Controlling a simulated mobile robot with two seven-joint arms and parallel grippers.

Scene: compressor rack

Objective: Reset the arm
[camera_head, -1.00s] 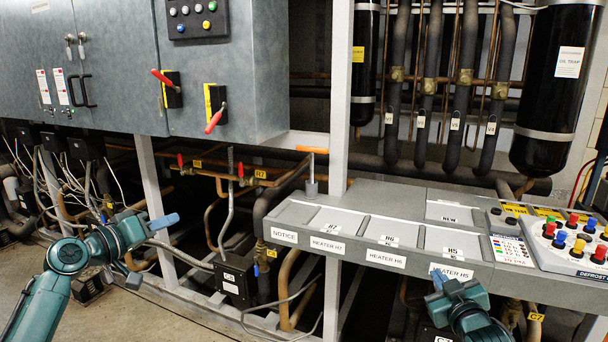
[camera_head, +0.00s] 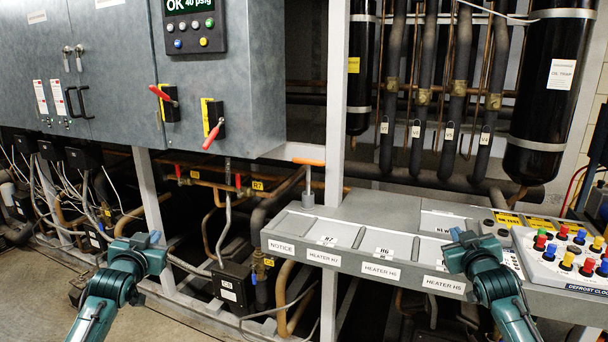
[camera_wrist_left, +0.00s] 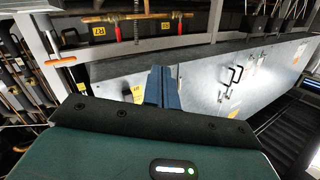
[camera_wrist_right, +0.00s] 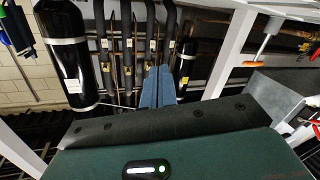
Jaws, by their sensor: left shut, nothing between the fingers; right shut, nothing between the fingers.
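My left arm comes in from the lower left of the head view. Its gripper (camera_head: 155,238) is shut and empty, in the air in front of the pipes below the grey cabinet. In the left wrist view its blue fingers (camera_wrist_left: 162,88) are together. My right gripper (camera_head: 456,235) is shut and empty, in front of or above the grey shelf near the HEATER H5 label; I cannot tell whether it touches. In the right wrist view its blue fingers (camera_wrist_right: 158,88) are together, with dark pipes behind them.
A grey cabinet (camera_head: 90,70) with red-handled switches (camera_head: 212,125) stands at left. The grey ledge (camera_head: 400,213) runs right to a panel of coloured buttons (camera_head: 570,255). A white post (camera_head: 338,100) rises behind it. A black OIL TRAP cylinder (camera_head: 550,80) hangs at right.

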